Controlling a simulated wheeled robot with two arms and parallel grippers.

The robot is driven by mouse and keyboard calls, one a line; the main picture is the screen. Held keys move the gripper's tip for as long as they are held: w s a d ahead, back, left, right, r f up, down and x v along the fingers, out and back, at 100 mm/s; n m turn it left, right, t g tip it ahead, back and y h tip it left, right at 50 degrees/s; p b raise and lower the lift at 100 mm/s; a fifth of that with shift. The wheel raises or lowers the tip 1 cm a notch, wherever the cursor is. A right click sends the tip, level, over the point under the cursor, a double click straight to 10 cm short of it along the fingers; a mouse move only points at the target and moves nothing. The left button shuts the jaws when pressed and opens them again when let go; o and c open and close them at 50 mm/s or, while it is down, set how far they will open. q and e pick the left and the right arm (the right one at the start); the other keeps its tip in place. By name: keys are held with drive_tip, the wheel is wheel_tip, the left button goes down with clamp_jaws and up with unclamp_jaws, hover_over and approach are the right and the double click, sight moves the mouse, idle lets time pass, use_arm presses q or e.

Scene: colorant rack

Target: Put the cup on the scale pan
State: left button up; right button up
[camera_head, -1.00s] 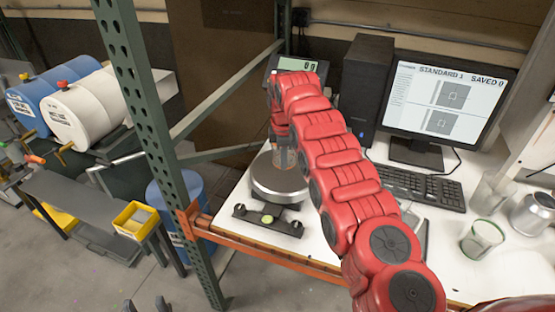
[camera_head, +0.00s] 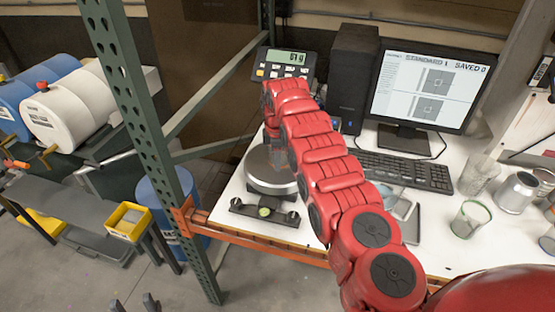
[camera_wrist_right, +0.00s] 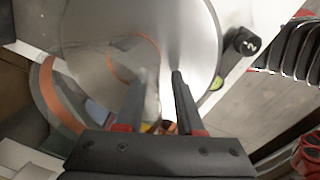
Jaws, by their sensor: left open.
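The scale pan (camera_head: 266,181) is a round metal disc on the black scale at the left end of the white table. The see-through cup, with an orange rim (camera_wrist_right: 159,58), shows over the pan (camera_wrist_right: 88,30) in the right wrist view; it is faint and partly hidden behind my right arm in the head view. My right gripper (camera_wrist_right: 158,74) is at the cup, low over the pan, fingers apart. I cannot tell whether they press on the cup. My left gripper (camera_head: 134,303) is open and empty at the bottom edge, away from the table.
A lit scale display (camera_head: 288,57) stands behind the pan. A keyboard (camera_head: 405,170), monitor (camera_head: 428,88), green-rimmed glass (camera_head: 470,220) and metal can (camera_head: 516,193) are to the right. A green rack post (camera_head: 140,110) stands left of the scale.

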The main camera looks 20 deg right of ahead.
drive_tip(key=shift+d+r, duration=0.1)
drive_tip(key=shift+d, duration=0.05)
drive_tip(key=shift+r, duration=0.3)
drive_tip(key=r, duration=0.1)
drive_tip(key=r+b, duration=0.1)
drive_tip(key=r, duration=0.1)
drive_tip(key=r+b, duration=0.1)
drive_tip(key=shift+s+a+r, duration=0.15)
drive_tip(key=shift+a+r, duration=0.1)
drive_tip(key=shift+r, duration=0.05)
wheel_tip(320, 180, up, 7)
drive_tip(key=p, duration=0.2)
drive_tip(key=shift+s, duration=0.45)
drive_tip(key=shift+w+f, duration=0.1)
drive_tip(key=shift+f, duration=0.1)
